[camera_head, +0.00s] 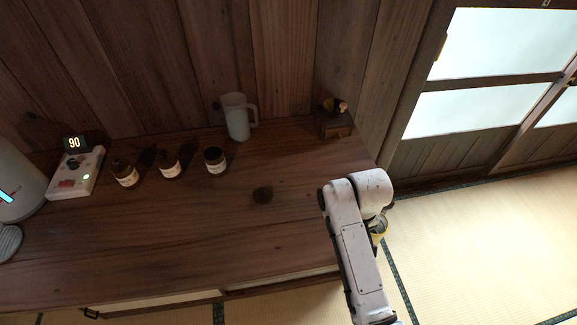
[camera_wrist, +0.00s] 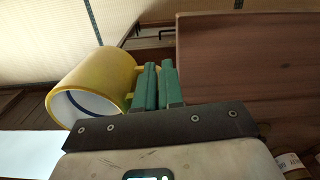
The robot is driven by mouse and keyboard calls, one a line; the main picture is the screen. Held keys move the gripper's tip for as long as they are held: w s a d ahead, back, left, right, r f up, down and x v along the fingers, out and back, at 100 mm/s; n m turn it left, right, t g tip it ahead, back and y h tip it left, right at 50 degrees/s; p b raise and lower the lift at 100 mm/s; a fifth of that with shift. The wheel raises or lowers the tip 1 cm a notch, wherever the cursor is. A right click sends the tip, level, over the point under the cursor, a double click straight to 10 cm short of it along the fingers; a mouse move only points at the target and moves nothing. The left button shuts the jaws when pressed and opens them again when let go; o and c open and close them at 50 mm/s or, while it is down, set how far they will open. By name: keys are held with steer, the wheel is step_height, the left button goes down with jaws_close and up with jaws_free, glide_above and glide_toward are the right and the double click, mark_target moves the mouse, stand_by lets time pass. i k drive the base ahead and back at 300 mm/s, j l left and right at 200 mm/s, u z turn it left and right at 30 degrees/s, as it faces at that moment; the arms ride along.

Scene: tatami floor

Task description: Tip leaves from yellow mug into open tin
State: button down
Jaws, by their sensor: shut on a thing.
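My gripper (camera_wrist: 157,88) has its green fingers shut on the handle of the yellow mug (camera_wrist: 92,80). In the wrist view the mug's mouth faces the lower left and shows a pale inside; no leaves can be made out. In the head view the mug (camera_head: 379,229) shows only in part behind my arm, off the counter's right end. An apparently open tin (camera_head: 215,161) with a white label and dark mouth stands on the counter, well left of my gripper. Two similar tins, the middle one (camera_head: 169,164) and the left one (camera_head: 124,173), stand beside it; their tops are unclear.
A pale jug (camera_head: 238,116) stands behind the open tin. A small wooden stand with a dark and yellow object (camera_head: 335,118) is at the back right corner. A switch box (camera_head: 76,173) is far left. The counter's front is clear.

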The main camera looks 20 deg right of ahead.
mark_target(214, 156)
steer(key=j+z, duration=0.2)
steer(key=z, duration=0.25)
steer(key=i+j+z, duration=0.1)
steer(key=j+z, duration=0.15)
steer(key=z, duration=0.15)
steer(key=j+z, duration=0.15)
steer(key=j, duration=0.5)
steer(key=k+j+z, duration=0.15)
steer(key=j, duration=0.45)
steer(key=j+z, duration=0.15)
steer(key=j, duration=0.5)
steer(key=k, duration=0.05)
